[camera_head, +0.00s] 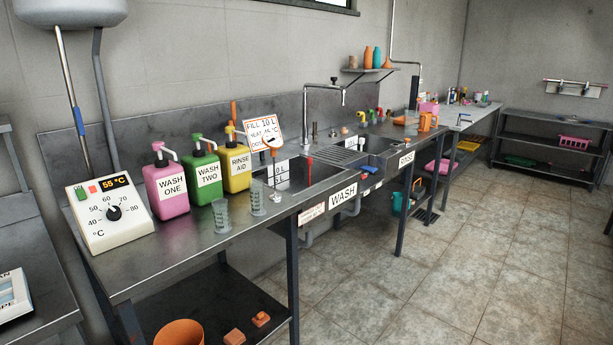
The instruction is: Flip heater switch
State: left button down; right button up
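A white heater control box (109,214) stands at the left end of the steel counter. Left of the display are a green switch (81,192) and a red square (93,188), which may be a lamp or a button. The switch's position is too small to tell. Neither of my grippers is in view.
Pink (166,190), green (202,175) and yellow (236,170) pump bottles stand right of the box, with two clear measuring cups (221,216) in front. The steel counter (180,255) has sinks further right. Tiled floor (440,270) is clear at the right.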

aim_at(80, 193)
jog(key=i+u, duration=0.1)
jog(key=u, duration=0.25)
jog(key=i+l+u, duration=0.1)
jog(key=u, duration=0.3)
jog(key=i+u, duration=0.1)
jog(key=u, duration=0.25)
jog(key=i+l+u, duration=0.3)
jog(key=l, duration=0.25)
jog(key=i+l+u, duration=0.15)
jog(key=l, duration=0.2)
jog(key=i+l, duration=0.2)
jog(key=l, duration=0.2)
jog(key=i+l, duration=0.25)
jog(key=l, duration=0.15)
jog(key=j+u, duration=0.05)
